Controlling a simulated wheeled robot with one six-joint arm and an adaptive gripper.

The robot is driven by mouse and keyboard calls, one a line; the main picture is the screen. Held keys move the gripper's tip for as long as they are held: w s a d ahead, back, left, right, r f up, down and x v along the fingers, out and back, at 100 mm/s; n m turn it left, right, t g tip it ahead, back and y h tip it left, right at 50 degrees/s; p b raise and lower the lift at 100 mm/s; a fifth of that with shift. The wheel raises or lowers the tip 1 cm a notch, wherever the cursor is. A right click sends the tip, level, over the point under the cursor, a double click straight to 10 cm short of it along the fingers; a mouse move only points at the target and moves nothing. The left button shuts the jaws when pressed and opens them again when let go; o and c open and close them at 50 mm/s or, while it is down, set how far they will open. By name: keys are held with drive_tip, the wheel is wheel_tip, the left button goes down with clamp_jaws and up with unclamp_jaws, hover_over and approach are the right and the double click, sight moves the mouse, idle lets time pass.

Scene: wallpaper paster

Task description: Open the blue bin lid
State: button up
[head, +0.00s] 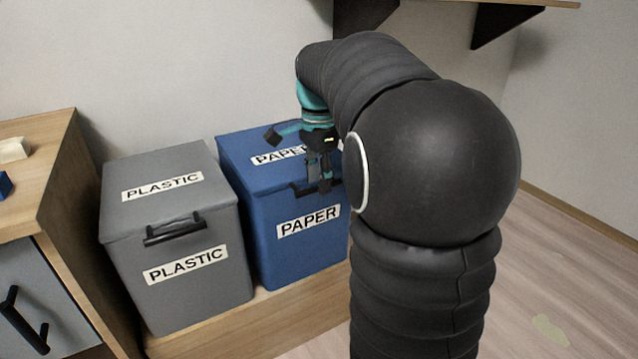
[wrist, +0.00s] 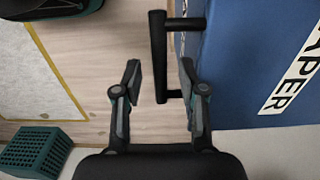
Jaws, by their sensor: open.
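The blue bin (head: 264,222) has PAPER labels on its lid (head: 232,146) and front, and the lid looks closed. My gripper (head: 319,184) is at the front edge of that lid, by its dark handle (head: 300,189). In the wrist view the black handle bar (wrist: 158,57) reaches between the two open fingers of my gripper (wrist: 160,85). The fingers stand apart on either side of the bar, with no clear contact. The blue lid (wrist: 228,60) lies on the right in the wrist view. My arm hides the bin's right side in the head view.
A grey PLASTIC bin (head: 178,235) with a black handle stands close on the left, on the same wooden base (head: 222,329). A wooden cabinet (head: 50,170) is at the far left. A shelf hangs above right. The floor (head: 565,250) at right looks mostly free.

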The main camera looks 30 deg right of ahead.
drive_tip(key=shift+f, duration=0.35)
clamp_jaws()
